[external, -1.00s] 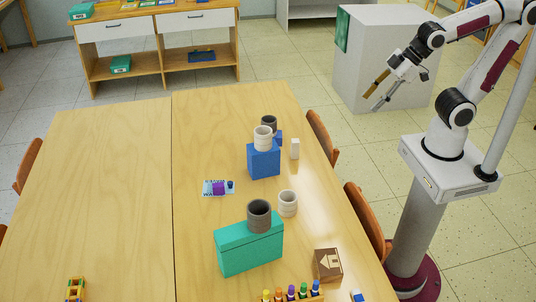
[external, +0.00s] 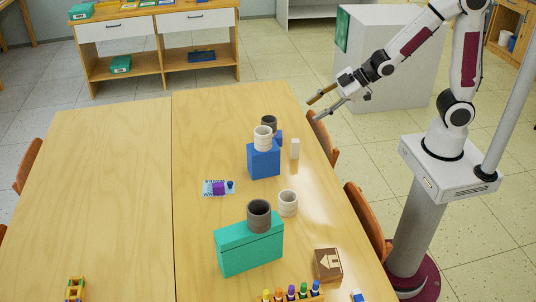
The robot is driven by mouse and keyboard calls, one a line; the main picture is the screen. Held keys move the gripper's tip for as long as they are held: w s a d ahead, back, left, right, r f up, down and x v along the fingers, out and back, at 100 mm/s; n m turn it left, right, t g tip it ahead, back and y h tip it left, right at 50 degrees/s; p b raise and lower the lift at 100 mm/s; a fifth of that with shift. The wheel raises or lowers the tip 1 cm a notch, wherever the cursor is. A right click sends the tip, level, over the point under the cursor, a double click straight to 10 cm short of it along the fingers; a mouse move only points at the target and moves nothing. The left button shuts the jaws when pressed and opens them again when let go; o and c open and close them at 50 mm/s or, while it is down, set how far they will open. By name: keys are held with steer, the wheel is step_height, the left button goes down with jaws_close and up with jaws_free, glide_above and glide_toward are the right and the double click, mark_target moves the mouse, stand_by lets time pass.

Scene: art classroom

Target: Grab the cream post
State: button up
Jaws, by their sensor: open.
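The cream post (external: 295,148) is a small, pale upright block on the wooden table, just right of a blue box (external: 263,163). My gripper (external: 313,111) is open and empty, with its two fingers spread and pointing left. In the picture it is above and slightly right of the post, near the table's right edge, and apart from it. Its exact height over the table is hard to tell.
A cream cup (external: 263,140) stands on the blue box, with a dark grey cup (external: 269,122) behind. Another cream cup (external: 288,203) stands nearer. A grey cup (external: 259,214) sits on a teal box (external: 250,248). Orange chairs (external: 322,140) line the right edge.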

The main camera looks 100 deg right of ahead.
steer(key=w+d+f+n+t, duration=0.1)
steer(key=w+d+f+t, duration=0.1)
steer(key=w+d+f, duration=0.3)
steer(key=m+t, duration=0.5)
steer(key=t, duration=0.1)
glide_toward(296, 143)
steer(key=shift+w+d+f+h, duration=0.4)
steer(key=shift+w+d+f, duration=0.25)
steer(key=shift+w, duration=0.2)
steer(key=shift+w+d, duration=0.15)
steer(key=shift+w, duration=1.15)
steer(key=shift+w+d, duration=0.25)
steer(key=shift+w, duration=1.05)
steer(key=shift+w+d, duration=0.25)
steer(key=shift+w, duration=1)
